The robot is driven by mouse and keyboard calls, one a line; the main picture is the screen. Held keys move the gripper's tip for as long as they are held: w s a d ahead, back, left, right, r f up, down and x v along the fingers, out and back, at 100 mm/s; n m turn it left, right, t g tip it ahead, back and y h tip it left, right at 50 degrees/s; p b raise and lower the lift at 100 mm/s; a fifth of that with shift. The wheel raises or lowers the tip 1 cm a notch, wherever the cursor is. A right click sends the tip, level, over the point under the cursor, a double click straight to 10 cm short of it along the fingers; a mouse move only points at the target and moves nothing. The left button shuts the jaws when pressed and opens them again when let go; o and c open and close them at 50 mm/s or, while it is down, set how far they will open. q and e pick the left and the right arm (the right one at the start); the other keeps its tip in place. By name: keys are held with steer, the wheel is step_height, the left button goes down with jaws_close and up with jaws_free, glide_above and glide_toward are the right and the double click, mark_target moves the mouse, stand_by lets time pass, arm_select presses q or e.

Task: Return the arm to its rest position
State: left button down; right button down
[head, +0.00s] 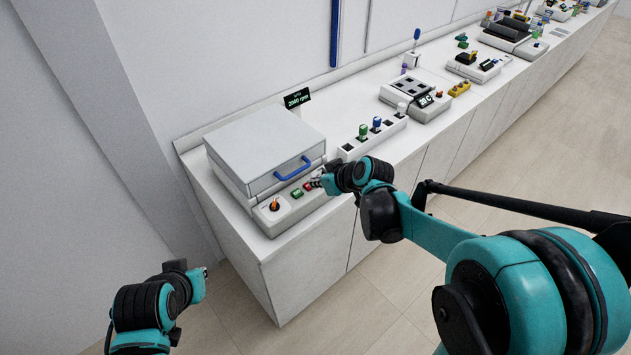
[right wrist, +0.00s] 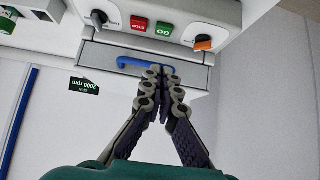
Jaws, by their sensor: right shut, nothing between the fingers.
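My right arm reaches in from the right in the head view. Its gripper (head: 317,183) is at the front right of the white centrifuge-like box (head: 262,140), close to the red button (head: 309,186). In the right wrist view my right gripper (right wrist: 163,74) has its fingers together with nothing between them, overlapping the blue handle (right wrist: 130,63) in the picture. Whether it touches the box cannot be told. My left gripper (head: 204,272) hangs low at the left, off the bench; its fingers are too small to read.
The box has a closed lid, a green button (head: 297,193), an orange knob (head: 274,205) and a display reading 2000 rpm (head: 297,98). A white rack (head: 373,138) with green- and blue-capped tubes stands right of it. Several devices line the bench beyond. The floor in front is clear.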

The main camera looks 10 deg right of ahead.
stand_by(0.4)
steer(key=s+d+f+m+h+b, duration=0.1)
steer(key=s+d+f+m+b, duration=0.1)
steer(key=s, duration=0.5)
steer(key=s+d+f+m+h+b, duration=0.2)
steer(key=s+f+b, duration=0.1)
steer(key=s, duration=0.5)
steer(key=s+d+f+m+h+b, duration=0.1)
steer(key=s+b, duration=0.3)
steer(key=s, duration=0.4)
steer(key=shift+d+f+m+g+b, duration=0.35)
steer(key=shift+d+f+m, duration=0.2)
steer(key=shift+f, duration=0.2)
